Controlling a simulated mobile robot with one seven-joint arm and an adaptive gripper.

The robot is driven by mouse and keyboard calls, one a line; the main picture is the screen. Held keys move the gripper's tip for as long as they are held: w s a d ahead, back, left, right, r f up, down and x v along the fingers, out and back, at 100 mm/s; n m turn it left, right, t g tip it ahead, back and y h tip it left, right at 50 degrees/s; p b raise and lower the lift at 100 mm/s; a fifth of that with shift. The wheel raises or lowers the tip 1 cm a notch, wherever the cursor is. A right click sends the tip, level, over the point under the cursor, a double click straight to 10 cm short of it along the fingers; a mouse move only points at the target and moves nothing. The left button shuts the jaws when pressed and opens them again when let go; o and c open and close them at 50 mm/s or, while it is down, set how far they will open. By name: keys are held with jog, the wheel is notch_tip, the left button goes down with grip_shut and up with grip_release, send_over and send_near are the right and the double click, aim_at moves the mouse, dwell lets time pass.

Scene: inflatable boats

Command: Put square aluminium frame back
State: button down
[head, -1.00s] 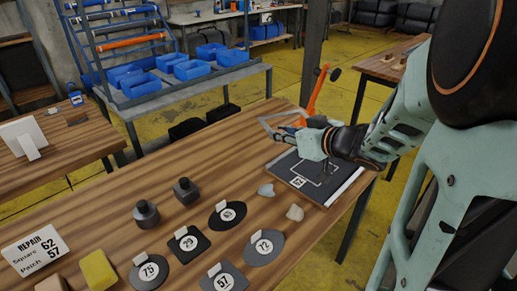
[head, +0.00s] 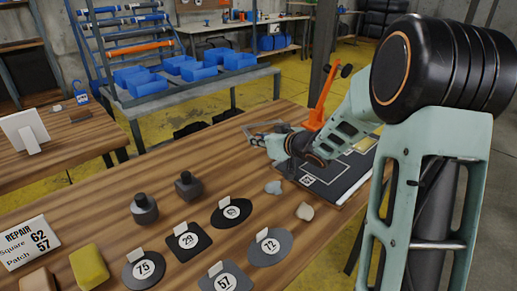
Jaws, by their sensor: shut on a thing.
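The square aluminium frame (head: 262,124) is a thin grey metal outline over the far edge of the wooden table. My gripper (head: 261,139) is shut on it; its fingers and wrist hide part of the frame. Whether the frame touches the table cannot be told. A dark board (head: 345,182) with a white square outline and a number label lies just right of my gripper, at the table's right end.
An orange-handled tool (head: 319,105) stands behind my wrist. The table's left-middle is clear.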

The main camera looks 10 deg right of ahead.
notch_tip(320, 180, down, 2)
jog(key=shift+b, duration=0.3)
jog(key=shift+f, duration=0.65)
jog(key=c, duration=1.8)
grip_release()
jog(key=shift+c, duration=0.2)
jog(key=shift+r, duration=0.1)
jog(key=shift+r, duration=0.3)
jog(key=p+v, duration=0.1)
jog(key=v, duration=0.3)
jog(key=p+v, duration=0.1)
jog(key=v, duration=0.2)
jog(key=p+v, duration=0.1)
jog(key=v, duration=0.3)
jog(key=shift+s+d+r, duration=0.1)
jog(key=shift+d+r, duration=0.05)
jog(key=shift+r, duration=0.3)
jog(key=shift+s+d+p, duration=0.1)
jog(key=shift+s+p, duration=0.2)
jog(key=shift+s, duration=0.05)
